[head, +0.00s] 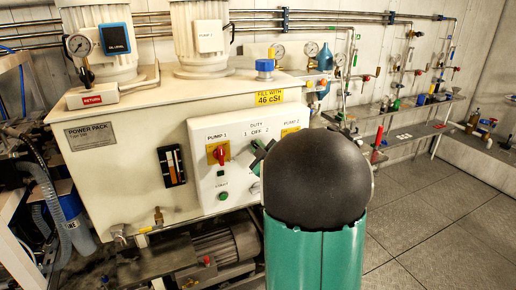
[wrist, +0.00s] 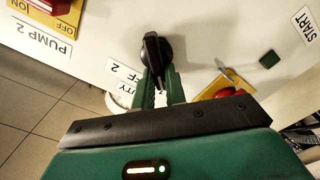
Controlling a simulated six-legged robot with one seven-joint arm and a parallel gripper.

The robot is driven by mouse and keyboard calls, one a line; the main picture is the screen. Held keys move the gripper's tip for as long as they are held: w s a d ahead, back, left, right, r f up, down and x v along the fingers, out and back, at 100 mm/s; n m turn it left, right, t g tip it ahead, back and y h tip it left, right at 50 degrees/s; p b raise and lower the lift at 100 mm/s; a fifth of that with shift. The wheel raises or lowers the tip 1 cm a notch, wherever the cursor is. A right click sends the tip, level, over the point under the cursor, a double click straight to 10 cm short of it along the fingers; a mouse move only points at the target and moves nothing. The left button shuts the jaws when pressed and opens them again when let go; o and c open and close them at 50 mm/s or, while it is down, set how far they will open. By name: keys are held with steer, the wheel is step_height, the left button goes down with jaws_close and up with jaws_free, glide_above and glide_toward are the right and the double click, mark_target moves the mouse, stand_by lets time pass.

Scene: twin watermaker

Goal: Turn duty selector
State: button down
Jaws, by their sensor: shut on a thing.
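The duty selector (wrist: 153,55) is a black knob on the white control panel (head: 205,135). In the wrist view my gripper (wrist: 158,80) has its green fingers on both sides of the knob, shut on it. The "DUTY 1 OFF 2" label (head: 258,131) shows above the selector in the head view, and part of it shows beside the fingers in the wrist view (wrist: 124,75). In the head view my dark rounded arm link and green arm cover much of the panel's right side and most of the knob. Which mark the knob points to I cannot tell.
The red pump 1 switch (head: 218,154) sits on a yellow plate left of the selector. The pump 2 switch (wrist: 48,6) is on the other side. Open floor (head: 430,215) lies right.

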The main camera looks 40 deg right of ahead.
steer(key=c, duration=1.4)
jaws_free()
steer(key=shift+c, duration=0.2)
steer(key=shift+s, duration=0.1)
steer(key=v, duration=1.3)
steer(key=shift+s+a, duration=0.15)
steer(key=shift+s, duration=0.15)
